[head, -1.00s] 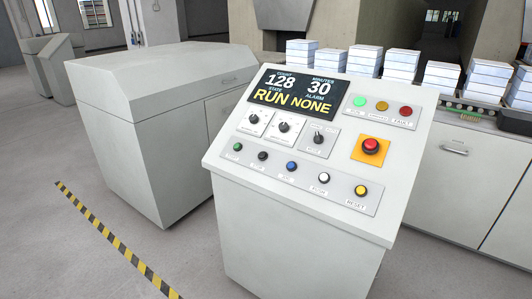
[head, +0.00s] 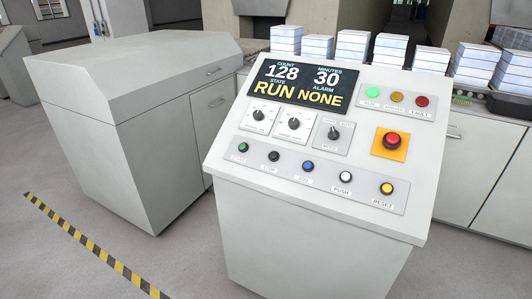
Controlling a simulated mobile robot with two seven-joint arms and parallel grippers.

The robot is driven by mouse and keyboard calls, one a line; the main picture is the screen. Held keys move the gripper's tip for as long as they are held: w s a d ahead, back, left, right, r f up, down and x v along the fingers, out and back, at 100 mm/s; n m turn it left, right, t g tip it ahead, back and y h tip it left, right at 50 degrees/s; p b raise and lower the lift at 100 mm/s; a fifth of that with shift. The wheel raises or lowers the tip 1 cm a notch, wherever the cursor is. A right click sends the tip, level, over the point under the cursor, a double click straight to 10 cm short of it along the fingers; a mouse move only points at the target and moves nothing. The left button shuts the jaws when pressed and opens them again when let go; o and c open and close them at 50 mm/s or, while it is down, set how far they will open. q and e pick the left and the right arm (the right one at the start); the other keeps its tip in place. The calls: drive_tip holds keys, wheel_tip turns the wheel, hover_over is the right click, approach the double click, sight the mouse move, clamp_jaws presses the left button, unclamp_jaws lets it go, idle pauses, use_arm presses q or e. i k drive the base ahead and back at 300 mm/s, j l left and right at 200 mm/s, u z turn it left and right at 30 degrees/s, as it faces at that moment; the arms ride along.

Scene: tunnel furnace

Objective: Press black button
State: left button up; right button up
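The control panel (head: 225,148) stands in the middle of the head view with a sloped white face. The black button (head: 274,156) is in the lower row, second from the left, between a green button (head: 242,147) and a blue button (head: 308,166). The label below it seems to read STOP. A white button (head: 345,177) and a yellow button (head: 387,188) follow to the right. The display (head: 303,83) reads count 128, minutes 30, state RUN, alarm NONE. The green lamp (head: 373,93) looks lit. Neither gripper is in view.
A red emergency button (head: 390,141) on a yellow plate sits at the panel's right. A large grey cabinet (head: 150,130) stands to the left. Stacks of white tiles (head: 353,48) line the conveyor behind. A black-yellow floor stripe (head: 95,247) runs at front left; floor nearby is clear.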

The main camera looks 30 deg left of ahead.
sight(274, 155)
drive_tip(key=j, duration=1.7)
drive_tip(key=i+z, duration=0.05)
